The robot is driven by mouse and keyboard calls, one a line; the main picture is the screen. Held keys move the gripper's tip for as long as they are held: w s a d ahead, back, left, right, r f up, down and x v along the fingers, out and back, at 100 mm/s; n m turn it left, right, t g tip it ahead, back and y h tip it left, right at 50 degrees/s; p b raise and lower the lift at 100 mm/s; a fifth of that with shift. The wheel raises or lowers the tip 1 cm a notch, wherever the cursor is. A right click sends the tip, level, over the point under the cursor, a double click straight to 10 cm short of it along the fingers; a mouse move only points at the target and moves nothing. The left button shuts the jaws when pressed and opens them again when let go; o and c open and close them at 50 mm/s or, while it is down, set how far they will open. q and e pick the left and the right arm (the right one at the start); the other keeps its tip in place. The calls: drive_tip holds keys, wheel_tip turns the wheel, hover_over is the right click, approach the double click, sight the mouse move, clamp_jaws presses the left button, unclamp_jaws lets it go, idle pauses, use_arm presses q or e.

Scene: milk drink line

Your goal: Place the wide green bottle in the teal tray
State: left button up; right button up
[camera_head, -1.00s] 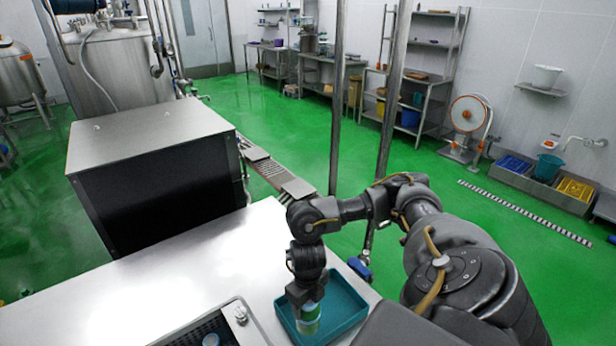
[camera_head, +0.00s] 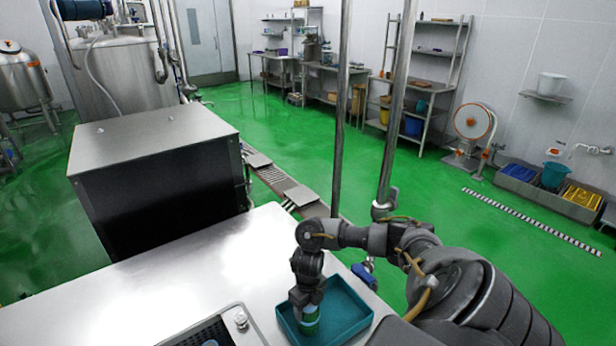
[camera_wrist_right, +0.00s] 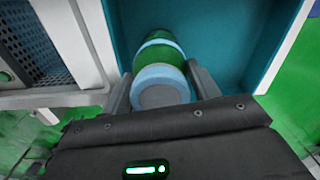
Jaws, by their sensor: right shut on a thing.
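The wide green bottle (camera_head: 309,326) is inside the outline of the teal tray (camera_head: 348,312), near its left side. My right gripper (camera_head: 308,303) is shut on the bottle from above. I cannot tell whether the bottle's base touches the tray floor. My left gripper is not in view.
A large steel-topped black box (camera_head: 150,180) and a conveyor (camera_head: 285,185) stand beyond.

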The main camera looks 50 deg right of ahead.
drive_tip(key=shift+f, duration=0.1)
drive_tip(key=o, duration=1.6)
drive_tip(key=shift+o, duration=0.2)
drive_tip(key=shift+r, duration=0.35)
wheel_tip(320, 180, up, 12)
drive_tip(key=p, duration=0.3)
drive_tip(key=shift+f, duration=0.2)
